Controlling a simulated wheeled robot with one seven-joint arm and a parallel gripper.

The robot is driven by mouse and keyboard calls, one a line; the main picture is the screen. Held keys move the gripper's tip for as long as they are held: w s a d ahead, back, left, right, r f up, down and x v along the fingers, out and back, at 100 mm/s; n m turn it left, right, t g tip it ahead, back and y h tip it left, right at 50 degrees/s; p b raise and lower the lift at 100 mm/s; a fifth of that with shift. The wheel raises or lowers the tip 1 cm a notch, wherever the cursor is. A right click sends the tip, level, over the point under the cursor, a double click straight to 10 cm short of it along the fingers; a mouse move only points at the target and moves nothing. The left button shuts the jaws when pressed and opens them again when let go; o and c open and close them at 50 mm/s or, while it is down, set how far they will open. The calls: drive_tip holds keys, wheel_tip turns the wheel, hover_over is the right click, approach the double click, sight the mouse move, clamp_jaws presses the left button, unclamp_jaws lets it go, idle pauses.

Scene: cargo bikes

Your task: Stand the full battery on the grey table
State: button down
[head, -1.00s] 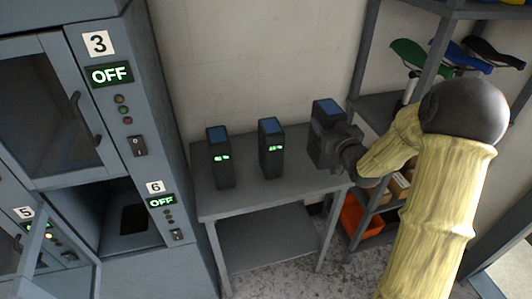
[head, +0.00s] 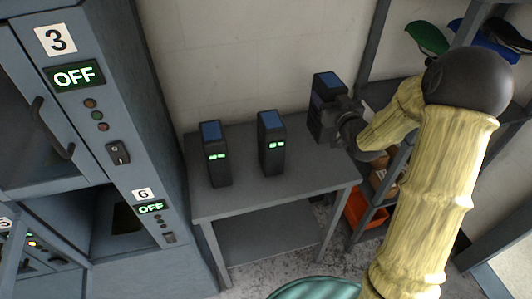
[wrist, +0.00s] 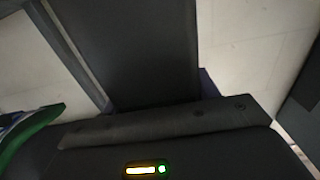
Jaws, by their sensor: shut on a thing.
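My gripper (head: 338,118) is shut on a dark battery with a blue top (head: 326,90), at the back right of the grey table (head: 240,196). The held battery looks upright; I cannot tell whether its bottom touches the table. Its display is not visible in the head view. Two similar batteries stand upright on the table, one at the left (head: 215,160) and one in the middle (head: 271,150), both with green lit displays. In the wrist view a dark slab fills the upper middle, and an orange and green light shows at the bottom edge.
A grey cabinet (head: 92,150) with bays numbered 3 and 6, both reading OFF, stands close at the left; bay 6 is open. A shelf rack (head: 372,75) with bike saddles and an orange bin (head: 365,211) stands at the right. The table's front is clear.

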drive_tip(key=shift+s+r, duration=0.15)
drive_tip(key=shift+r, duration=0.05)
drive_tip(key=shift+d+f, duration=0.1)
drive_tip(key=shift+f, duration=2.75)
